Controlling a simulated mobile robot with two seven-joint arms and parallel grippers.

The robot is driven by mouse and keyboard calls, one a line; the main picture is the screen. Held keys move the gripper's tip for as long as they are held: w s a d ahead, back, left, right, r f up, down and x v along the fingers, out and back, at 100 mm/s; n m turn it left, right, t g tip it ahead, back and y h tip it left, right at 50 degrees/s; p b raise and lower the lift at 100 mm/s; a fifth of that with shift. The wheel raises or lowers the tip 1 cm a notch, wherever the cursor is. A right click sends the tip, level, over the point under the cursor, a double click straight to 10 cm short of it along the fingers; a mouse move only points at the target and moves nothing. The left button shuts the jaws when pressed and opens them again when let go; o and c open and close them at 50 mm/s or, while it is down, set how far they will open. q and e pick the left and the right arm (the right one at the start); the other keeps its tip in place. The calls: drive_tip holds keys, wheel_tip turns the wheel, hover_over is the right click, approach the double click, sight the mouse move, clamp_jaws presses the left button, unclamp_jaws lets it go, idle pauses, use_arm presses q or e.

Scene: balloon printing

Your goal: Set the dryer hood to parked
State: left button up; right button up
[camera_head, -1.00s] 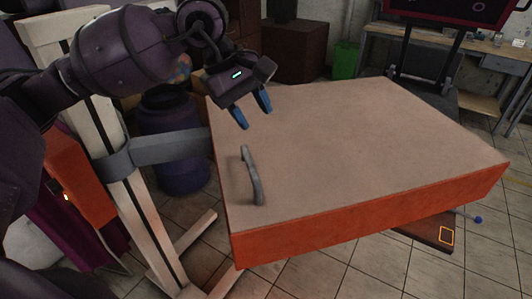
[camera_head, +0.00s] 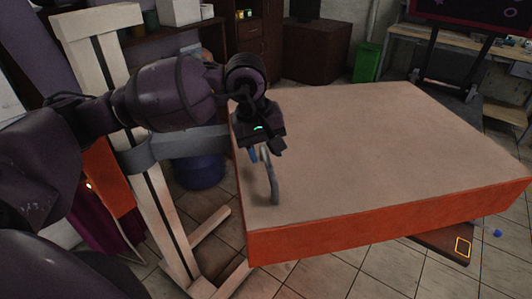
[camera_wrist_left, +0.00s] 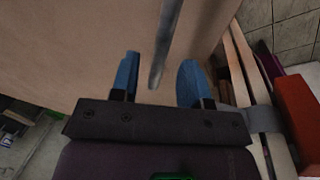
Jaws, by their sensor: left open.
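The dryer hood (camera_head: 370,140) is a large slab with a beige top and orange sides, joined by a grey bracket to a cream stand. A curved grey handle (camera_head: 273,182) rises from its top near the left edge. My left gripper (camera_head: 262,156) is over the far end of the handle, pointing down, with one blue finger partly hidden. In the left wrist view, the open blue fingers (camera_wrist_left: 160,77) are on either side of the handle (camera_wrist_left: 166,42), with gaps showing on both sides. My right gripper is not in view.
The cream stand (camera_head: 135,165) rises left of the hood, behind my left arm. A blue drum (camera_head: 200,171) stands beside it. A dark panel with a yellow square (camera_head: 462,247) shows under the hood's right side. A green bin (camera_head: 367,62) is behind.

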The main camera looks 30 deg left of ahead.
use_arm(q)
drive_tip(key=shift+w+d+f, duration=0.1)
drive_tip(key=shift+f, duration=0.75)
clamp_jaws()
